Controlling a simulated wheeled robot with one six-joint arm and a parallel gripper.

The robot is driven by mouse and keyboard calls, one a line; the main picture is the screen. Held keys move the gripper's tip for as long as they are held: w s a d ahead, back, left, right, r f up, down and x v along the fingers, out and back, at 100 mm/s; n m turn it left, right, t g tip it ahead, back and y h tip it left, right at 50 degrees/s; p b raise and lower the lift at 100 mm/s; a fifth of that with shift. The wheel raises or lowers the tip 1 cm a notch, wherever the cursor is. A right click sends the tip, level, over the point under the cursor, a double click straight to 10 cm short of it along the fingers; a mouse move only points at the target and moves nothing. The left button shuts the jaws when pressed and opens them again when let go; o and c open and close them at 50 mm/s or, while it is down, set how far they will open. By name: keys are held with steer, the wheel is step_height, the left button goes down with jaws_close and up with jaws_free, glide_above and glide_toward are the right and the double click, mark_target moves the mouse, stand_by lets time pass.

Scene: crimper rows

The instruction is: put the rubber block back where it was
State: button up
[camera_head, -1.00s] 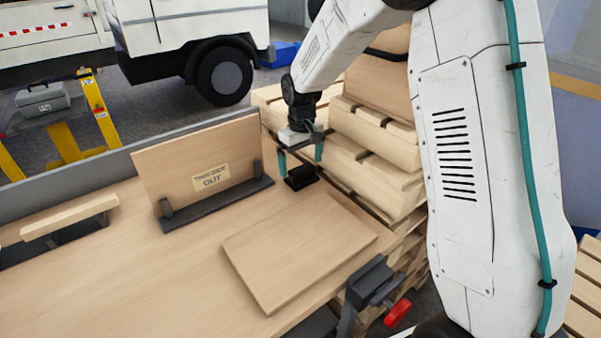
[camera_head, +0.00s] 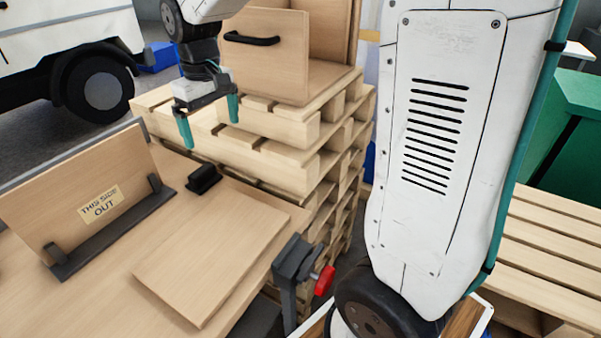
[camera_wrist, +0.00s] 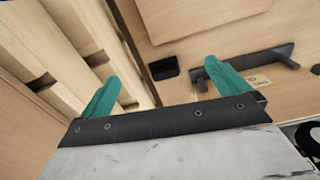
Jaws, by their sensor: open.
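The rubber block (camera_head: 203,179) is a small black block on the workbench, at the back edge between the upright board's holder and the pallet stack. It also shows in the wrist view (camera_wrist: 164,68), just beyond and between my fingertips. My gripper (camera_head: 211,120) has two teal fingers, spread wide with nothing between them. It hangs above and apart from the block, in front of the pallets in the head view. In the wrist view my gripper (camera_wrist: 160,85) shows both fingers apart.
An upright board (camera_head: 80,205) labelled "THIS SIDE OUT" stands in a dark holder (camera_head: 110,232). A flat board (camera_head: 212,262) lies on the bench. Stacked pallets (camera_head: 270,145) carry a wooden box with a black handle (camera_head: 252,40). A vise with a red knob (camera_head: 324,280) sits at the bench edge.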

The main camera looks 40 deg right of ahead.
steer(key=s+d+r+m, duration=0.1)
steer(key=s+m, duration=0.1)
steer(key=s, duration=2.5)
steer(key=shift+d+r+m+t, duration=0.2)
steer(key=shift+d+m+t, duration=0.1)
steer(key=shift+d+t, duration=0.1)
